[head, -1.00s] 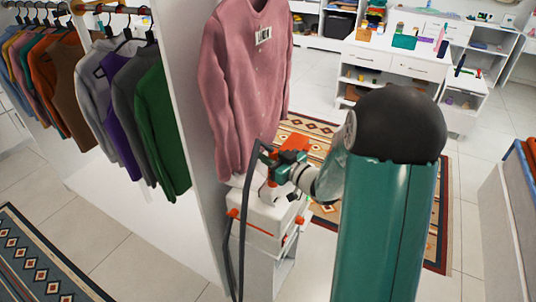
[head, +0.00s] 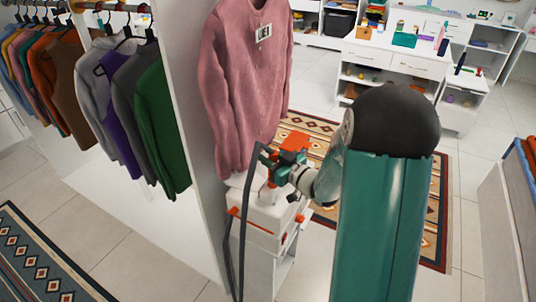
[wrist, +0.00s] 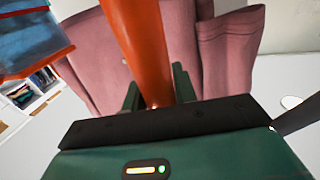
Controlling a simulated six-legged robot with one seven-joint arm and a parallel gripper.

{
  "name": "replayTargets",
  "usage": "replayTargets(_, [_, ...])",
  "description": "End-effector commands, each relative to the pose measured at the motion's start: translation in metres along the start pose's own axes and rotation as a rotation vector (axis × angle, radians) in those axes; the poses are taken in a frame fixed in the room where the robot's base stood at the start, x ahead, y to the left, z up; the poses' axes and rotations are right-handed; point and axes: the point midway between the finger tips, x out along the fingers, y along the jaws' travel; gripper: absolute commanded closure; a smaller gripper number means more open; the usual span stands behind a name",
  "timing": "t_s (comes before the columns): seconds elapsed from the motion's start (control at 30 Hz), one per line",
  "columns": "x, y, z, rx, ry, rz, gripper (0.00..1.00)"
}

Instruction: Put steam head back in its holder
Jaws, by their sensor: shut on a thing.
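The steam head's orange handle (wrist: 150,45) rises between the green fingers of my gripper (wrist: 157,88) in the wrist view. My gripper is shut on it. In the head view, my gripper (head: 283,168) is just above the white steamer base (head: 262,212), with an orange part of the steam head (head: 294,141) showing beyond it. A dark hose (head: 243,205) loops up from low beside the base towards the gripper. The holder cannot be made out clearly, and my gripper and arm cover part of this area.
A pink shirt (head: 246,85) hangs close behind the gripper and fills much of the wrist view. A white wardrobe panel (head: 190,110) stands at left, with several hanging clothes beyond it. A patterned rug (head: 325,215) and white shelves (head: 400,62) lie behind.

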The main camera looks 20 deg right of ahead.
Motion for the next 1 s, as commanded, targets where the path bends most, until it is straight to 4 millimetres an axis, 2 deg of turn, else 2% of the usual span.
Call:
replayTargets(0.33, [0.0,0.0,0.008,-0.001,0.001,0.0,1.0])
replayTargets(0.37, [0.0,0.0,0.008,-0.001,0.002,0.0,0.7])
replayTargets(0.47, [0.0,0.0,0.007,-0.001,0.001,0.0,0.51])
replayTargets(0.5, [0.0,0.0,0.007,-0.001,0.001,0.0,0.47])
replayTargets(0.83, [-0.003,0.0,0.008,0.0,-0.001,0.001,0.47])
replayTargets(1.0, [-0.024,0.001,0.008,-0.001,-0.001,0.003,0.47])
